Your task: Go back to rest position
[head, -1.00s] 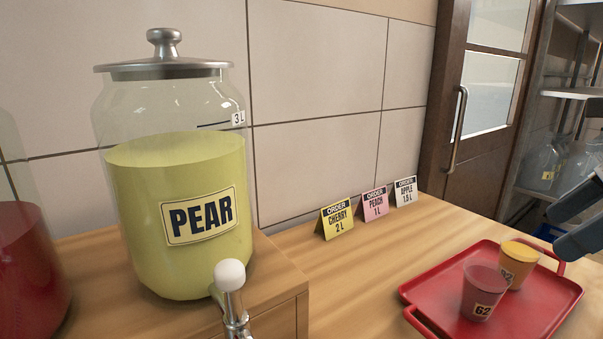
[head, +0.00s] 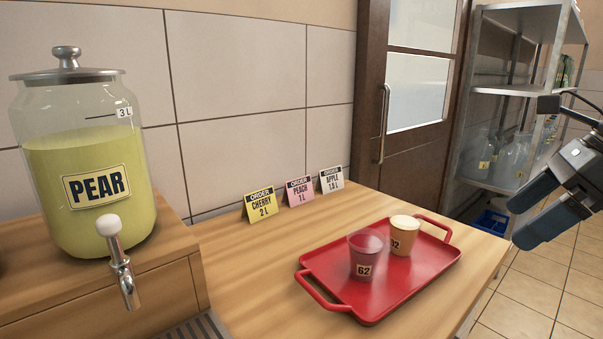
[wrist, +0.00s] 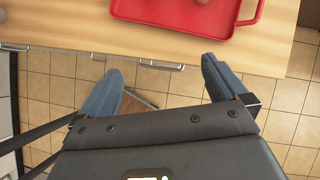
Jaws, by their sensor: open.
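My gripper (head: 533,212) is at the right edge of the head view, right of the counter and over the tiled floor. Its two blue-grey fingers are apart with nothing between them; the wrist view also shows the open gripper (wrist: 162,88), with the counter edge and floor beyond it.
A red tray (head: 432,262) on the wooden counter (head: 240,285) holds a pink-red cup (head: 366,250) and a yellowish cup (head: 403,236). A pear dispenser (head: 75,215) stands left. Order cards (head: 298,192) stand by the wall. A metal shelf (head: 510,90) holds clear jugs. Floor (head: 525,300) shows at right.

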